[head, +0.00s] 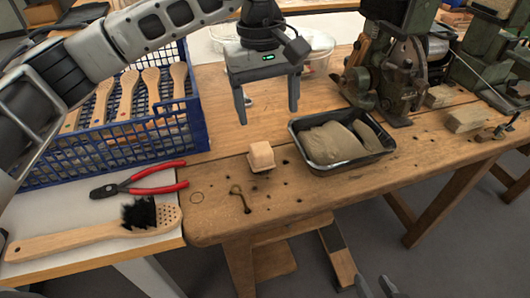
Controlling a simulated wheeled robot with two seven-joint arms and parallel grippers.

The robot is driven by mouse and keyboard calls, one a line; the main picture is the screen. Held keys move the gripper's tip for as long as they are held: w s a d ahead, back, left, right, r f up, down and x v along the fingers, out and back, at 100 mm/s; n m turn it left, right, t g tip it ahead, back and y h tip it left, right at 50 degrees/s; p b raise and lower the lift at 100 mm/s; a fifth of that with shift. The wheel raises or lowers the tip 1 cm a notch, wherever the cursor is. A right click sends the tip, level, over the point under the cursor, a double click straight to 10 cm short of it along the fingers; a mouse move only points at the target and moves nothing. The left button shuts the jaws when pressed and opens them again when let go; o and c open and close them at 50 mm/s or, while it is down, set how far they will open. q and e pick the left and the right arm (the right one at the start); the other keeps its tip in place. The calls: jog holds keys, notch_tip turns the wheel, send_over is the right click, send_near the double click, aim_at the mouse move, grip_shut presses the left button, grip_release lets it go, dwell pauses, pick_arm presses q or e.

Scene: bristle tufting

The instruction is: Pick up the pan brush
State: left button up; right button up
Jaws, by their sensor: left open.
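The pan brush (75,240) lies at the lower left on a pale surface. It has a long wooden handle pointing left and a head with rows of holes at the right. A black bristle tuft (139,213) stands on part of the head. My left gripper (268,110) hangs above the wooden bench, fingers pointing down, open with nothing between them. It is well to the right of and above the brush, apart from it. Two grey tips at the bottom edge look like my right gripper (376,287); most of it is cut off.
Red-handled pliers (150,182) lie just behind the brush. A blue crate (130,145) holds several wooden brush handles. On the bench (215,215) are a small wooden block (261,157), a metal hook (241,199), a black tray (343,165) and green machinery (395,75).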

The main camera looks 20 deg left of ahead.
aim_at(261, 148)
pick_arm(q)
jog(key=shift+t+y, duration=0.3)
jog(key=shift+y, duration=0.2)
jog(key=f, duration=0.3)
jog(key=a+f, duration=0.1)
jog(key=f, duration=0.2)
jog(key=w+a+f, duration=0.1)
jog(key=f, duration=0.1)
jog(key=shift+f, duration=0.4)
jog(key=shift+w+d+f+p, duration=0.1)
jog(key=shift+f+p, duration=0.15)
jog(key=shift+f, duration=1.2)
jog(key=shift+d+f+p, duration=0.1)
jog(key=shift+f+p, duration=0.1)
jog(key=shift+f, duration=1.25)
jog(key=c, duration=1.1)
